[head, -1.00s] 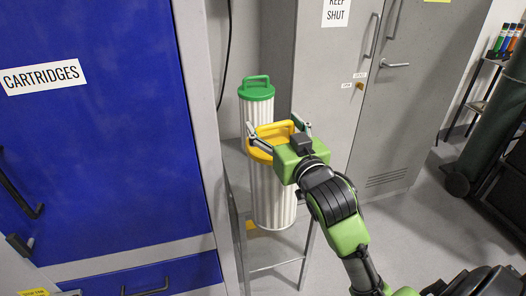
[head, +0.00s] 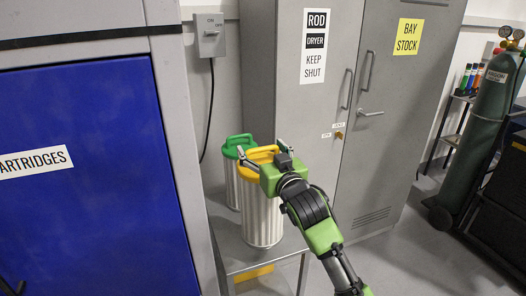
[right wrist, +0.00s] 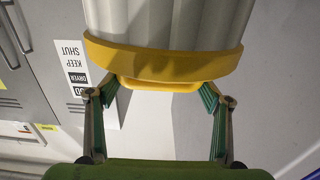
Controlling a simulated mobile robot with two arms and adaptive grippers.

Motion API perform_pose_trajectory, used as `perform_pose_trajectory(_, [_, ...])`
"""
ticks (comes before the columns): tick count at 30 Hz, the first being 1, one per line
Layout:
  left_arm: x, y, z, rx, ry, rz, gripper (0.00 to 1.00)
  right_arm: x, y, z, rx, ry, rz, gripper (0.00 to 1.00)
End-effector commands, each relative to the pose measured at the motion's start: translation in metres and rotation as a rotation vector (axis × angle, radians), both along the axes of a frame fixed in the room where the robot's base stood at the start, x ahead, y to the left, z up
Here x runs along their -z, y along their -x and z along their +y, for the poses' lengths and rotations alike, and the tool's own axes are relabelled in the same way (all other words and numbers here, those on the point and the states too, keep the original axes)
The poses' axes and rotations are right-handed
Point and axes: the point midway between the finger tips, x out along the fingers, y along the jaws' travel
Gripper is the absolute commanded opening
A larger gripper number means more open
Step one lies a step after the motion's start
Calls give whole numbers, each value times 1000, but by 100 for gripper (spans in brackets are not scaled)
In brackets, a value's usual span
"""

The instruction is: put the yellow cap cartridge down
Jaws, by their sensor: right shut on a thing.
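The yellow cap cartridge (head: 262,212), a white ribbed cylinder, is upright over the small grey metal stand (head: 226,238). Its base looks level with the stand's top near the front edge; I cannot tell whether it touches. My right gripper (head: 262,157) is shut on its yellow cap at the handle. In the right wrist view, the fingers (right wrist: 160,98) sit at both sides of the handle below the yellow cap (right wrist: 165,62). A green cap cartridge (head: 236,148) stands just behind and left, partly hidden. My left gripper is not in view.
A blue cabinet door (head: 95,190) marked cartridges is close on the left. The grey rod dryer cabinet (head: 315,120) rises behind and right of the stand. A green gas cylinder (head: 490,115) stands at the far right. Floor at the right is open.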

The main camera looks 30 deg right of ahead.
Motion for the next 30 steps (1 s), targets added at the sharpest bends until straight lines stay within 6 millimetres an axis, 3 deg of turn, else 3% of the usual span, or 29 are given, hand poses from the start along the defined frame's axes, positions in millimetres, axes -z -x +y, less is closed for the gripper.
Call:
perform_pose_trajectory(2, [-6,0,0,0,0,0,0,-2,-12,-7,0,3,-12,16])
perform_pose_trajectory(12, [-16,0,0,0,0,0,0,43,-46,-24,-1,3,-12,16])
perform_pose_trajectory(22, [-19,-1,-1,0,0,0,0,57,-57,-29,-2,2,-14,16])
perform_pose_trajectory(30, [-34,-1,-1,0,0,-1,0,85,-59,-30,-1,1,-13,16])
